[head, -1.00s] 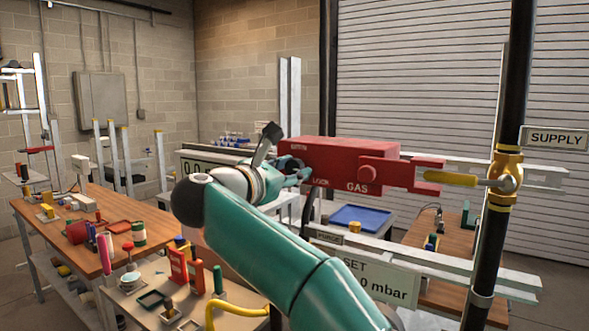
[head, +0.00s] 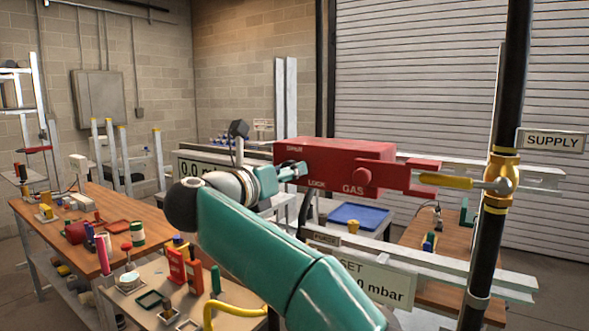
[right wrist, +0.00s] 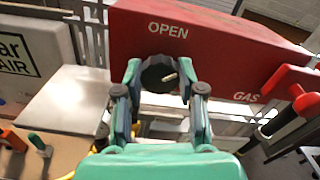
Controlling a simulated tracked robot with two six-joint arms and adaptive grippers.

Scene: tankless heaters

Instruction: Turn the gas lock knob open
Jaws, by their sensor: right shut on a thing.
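The red gas lock box (head: 350,152) is on the supply line, lettered GAS, with LOCK low on its left end. The right wrist view shows this red box (right wrist: 225,50) with OPEN above a dark round knob (right wrist: 157,72). A short pale mark is on the knob's face, right of centre. My right gripper (right wrist: 159,84) has its two teal fingers shut on the knob, one each side. In the head view my right gripper (head: 291,170) reaches the box's left end, and the knob is mostly hidden there. My left gripper is not in view.
A yellow-handled valve (head: 445,181) joins the dark supply pipe (head: 513,85) on the right. A SET panel (head: 365,277) is below the box. A wooden table (head: 165,218) with tools and a blue tray (head: 358,216) stand behind and below.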

